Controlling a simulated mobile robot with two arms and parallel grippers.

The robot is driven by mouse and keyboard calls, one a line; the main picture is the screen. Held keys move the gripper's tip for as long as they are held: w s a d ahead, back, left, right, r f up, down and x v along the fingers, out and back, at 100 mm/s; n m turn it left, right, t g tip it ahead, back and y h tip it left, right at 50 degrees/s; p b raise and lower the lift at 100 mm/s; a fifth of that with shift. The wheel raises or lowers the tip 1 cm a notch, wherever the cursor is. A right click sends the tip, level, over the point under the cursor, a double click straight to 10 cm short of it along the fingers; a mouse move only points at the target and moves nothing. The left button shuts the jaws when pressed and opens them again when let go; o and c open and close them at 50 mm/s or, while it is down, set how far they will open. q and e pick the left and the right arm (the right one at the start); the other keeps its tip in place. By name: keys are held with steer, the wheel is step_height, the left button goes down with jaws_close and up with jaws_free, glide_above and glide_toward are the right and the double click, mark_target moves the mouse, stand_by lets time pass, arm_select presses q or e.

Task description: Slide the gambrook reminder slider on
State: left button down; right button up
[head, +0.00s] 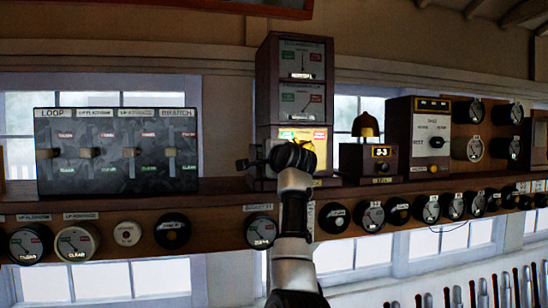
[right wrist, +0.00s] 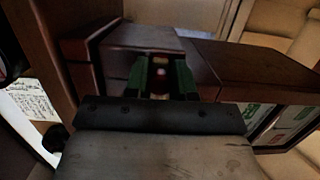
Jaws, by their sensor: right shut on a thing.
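A tall dark-wood instrument tower (head: 268,95) stands on the shelf, with two grey dial faces and a lit yellow panel (head: 292,132) below them. My right gripper (head: 298,146) is at the front of the yellow panel and hides much of it. In the right wrist view, the green-sided fingers (right wrist: 163,80) are shut on a small pale and red part (right wrist: 161,72), close to brown wooden casing. I take this to be the reminder slider, but no gambrook label is readable. My left gripper is not in view.
A brass bell (head: 366,125) on a wooden box and a cream-faced instrument (head: 432,128) stand right. Several round dials line the shelf front (head: 210,207).

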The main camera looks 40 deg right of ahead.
steer(key=shift+s+d, duration=0.1)
steer(key=shift+d, duration=0.05)
steer(key=d, duration=0.1)
steer(key=s+d, duration=0.1)
steer(key=shift+s+d, duration=0.2)
steer(key=shift+d, duration=0.1)
stand_by(0.5)
steer(key=shift+s+d+r, duration=0.15)
steer(key=shift+s+d, duration=0.05)
stand_by(0.9)
